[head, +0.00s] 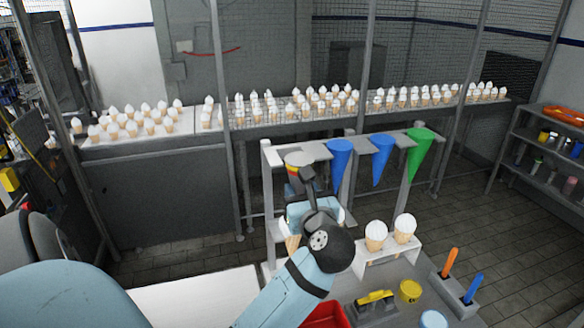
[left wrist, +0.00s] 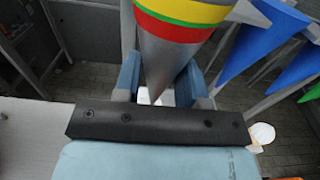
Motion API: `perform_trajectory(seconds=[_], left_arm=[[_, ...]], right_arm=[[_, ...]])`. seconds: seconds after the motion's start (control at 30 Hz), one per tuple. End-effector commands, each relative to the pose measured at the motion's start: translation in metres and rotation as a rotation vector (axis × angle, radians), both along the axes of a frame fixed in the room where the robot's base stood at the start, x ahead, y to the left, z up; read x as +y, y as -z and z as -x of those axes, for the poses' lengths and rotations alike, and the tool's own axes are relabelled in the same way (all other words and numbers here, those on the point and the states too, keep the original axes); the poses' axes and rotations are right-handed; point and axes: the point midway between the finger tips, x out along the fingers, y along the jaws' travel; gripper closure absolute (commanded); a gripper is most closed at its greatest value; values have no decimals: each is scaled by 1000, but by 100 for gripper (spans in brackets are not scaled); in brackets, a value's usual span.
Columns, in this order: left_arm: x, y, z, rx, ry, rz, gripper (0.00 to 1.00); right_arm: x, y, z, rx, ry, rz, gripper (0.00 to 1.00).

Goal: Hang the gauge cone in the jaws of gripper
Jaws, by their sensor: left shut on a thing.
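The gauge cone (head: 299,161) is grey with red, yellow and green bands, point down and wide end up. It shows large in the left wrist view (left wrist: 178,52). My left gripper (head: 304,190) is shut on its lower part, between two blue fingers (left wrist: 160,82). The cone is at the left end of a light grey rack (head: 268,180), beside the hanging cones. Whether rack jaws touch it is hidden. Two blue cones (head: 340,160) (head: 382,158) and a green cone (head: 418,150) hang from the rack to its right. My right gripper is not in view.
A small white stand (head: 388,249) holds two ice-cream cones at the front right. A yellow tub (head: 410,291), a red bin (head: 326,316) and a grey holder (head: 455,293) with orange and blue sticks stand nearby. A long counter (head: 165,180) of cones runs behind.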

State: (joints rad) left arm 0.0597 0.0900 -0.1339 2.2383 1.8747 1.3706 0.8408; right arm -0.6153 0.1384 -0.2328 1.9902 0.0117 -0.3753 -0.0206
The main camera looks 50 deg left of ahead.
Motion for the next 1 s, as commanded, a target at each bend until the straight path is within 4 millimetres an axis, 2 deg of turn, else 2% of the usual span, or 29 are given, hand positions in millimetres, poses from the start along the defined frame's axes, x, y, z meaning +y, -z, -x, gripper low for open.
perform_trajectory(seconds=[0.6, 1.0], left_arm=[[-28, 0, 14, -1, 0, 0, 79], [-32, -1, 17, -1, 0, 0, 79]], right_arm=[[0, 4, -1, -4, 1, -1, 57], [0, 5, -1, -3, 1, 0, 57]])
